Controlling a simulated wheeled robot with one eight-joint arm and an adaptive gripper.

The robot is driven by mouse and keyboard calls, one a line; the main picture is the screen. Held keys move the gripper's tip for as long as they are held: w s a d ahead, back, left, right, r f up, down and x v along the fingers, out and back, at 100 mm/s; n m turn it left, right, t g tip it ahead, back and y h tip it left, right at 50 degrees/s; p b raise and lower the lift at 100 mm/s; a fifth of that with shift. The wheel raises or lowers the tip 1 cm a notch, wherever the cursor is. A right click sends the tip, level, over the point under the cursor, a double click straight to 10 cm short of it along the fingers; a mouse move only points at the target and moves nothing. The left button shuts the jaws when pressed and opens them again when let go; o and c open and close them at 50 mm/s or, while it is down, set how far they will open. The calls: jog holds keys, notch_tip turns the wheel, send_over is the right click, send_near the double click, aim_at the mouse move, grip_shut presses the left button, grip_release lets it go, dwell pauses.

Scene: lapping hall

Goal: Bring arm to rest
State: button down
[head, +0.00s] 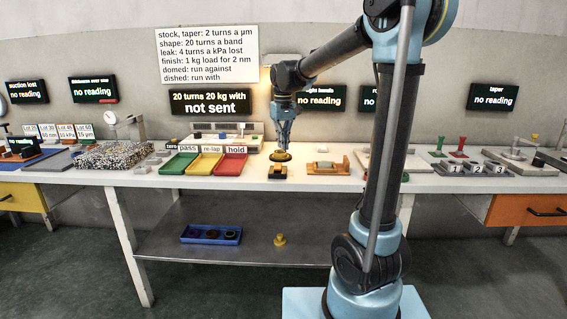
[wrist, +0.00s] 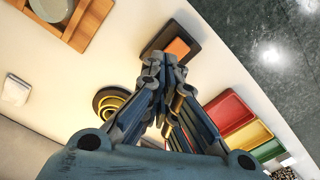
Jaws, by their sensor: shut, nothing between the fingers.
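My gripper (head: 284,143) is shut and empty. It points down over the white bench, just above a round black and yellow piece (head: 280,156). In the wrist view the closed fingers (wrist: 163,70) lie between that round piece (wrist: 110,101) and a black block with an orange top (wrist: 177,47). I cannot tell from these views how much gap there is under the fingertips. My arm reaches from its blue base up and over to the left, bent at the elbow.
Green, yellow and red trays (head: 229,166) stand left of my gripper. A wooden fixture (head: 328,167) stands to its right. The black block (head: 277,172) is at the bench's front edge. A lower shelf (head: 335,245) holds a blue tray (head: 187,239) and a yellow knob (head: 280,240).

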jog(key=s+d+f+m+t, duration=0.15)
jog(key=s+d+f, duration=0.35)
jog(key=s+d, duration=0.5)
jog(key=s+d+f+m, duration=0.2)
jog(key=s+d+f, duration=0.2)
jog(key=s+d, duration=0.65)
jog(key=s+f+m, duration=0.1)
jog(key=s+f, duration=0.7)
jog(key=s, duration=0.1)
jog(key=shift+s+m+t, duration=0.35)
jog(key=shift+a, duration=0.1)
